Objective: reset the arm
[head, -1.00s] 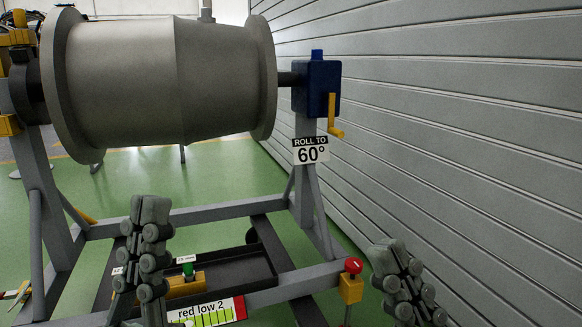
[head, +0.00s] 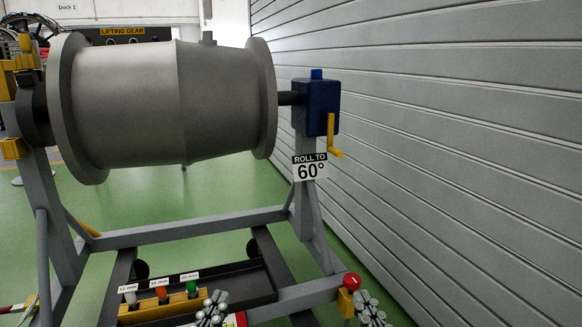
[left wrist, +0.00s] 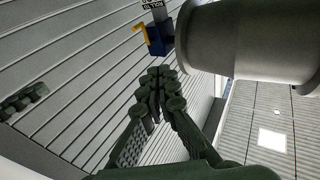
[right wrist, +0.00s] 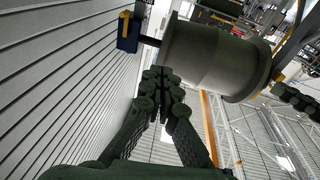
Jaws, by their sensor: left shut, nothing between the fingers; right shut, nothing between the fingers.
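My left gripper (head: 213,305) shows low in the head view, in front of the stand's tray, with only its fingertips in frame. My right gripper (head: 369,308) is lower right, beside the red button. Both are shut and empty. The left wrist view shows the left fingertips (left wrist: 160,78) together, with the grey drum behind them. The right wrist view shows the right fingertips (right wrist: 162,80) together below the drum (right wrist: 205,58). Most of both arms is out of the head view.
The grey drum (head: 160,100) hangs in a grey stand, with a blue crank box (head: 315,106) and a "ROLL TO 60°" sign (head: 310,167). Colored sockets (head: 161,294) stand in a yellow rack. The red button (head: 352,281) is lower right. A slatted wall (head: 450,130) closes the right side.

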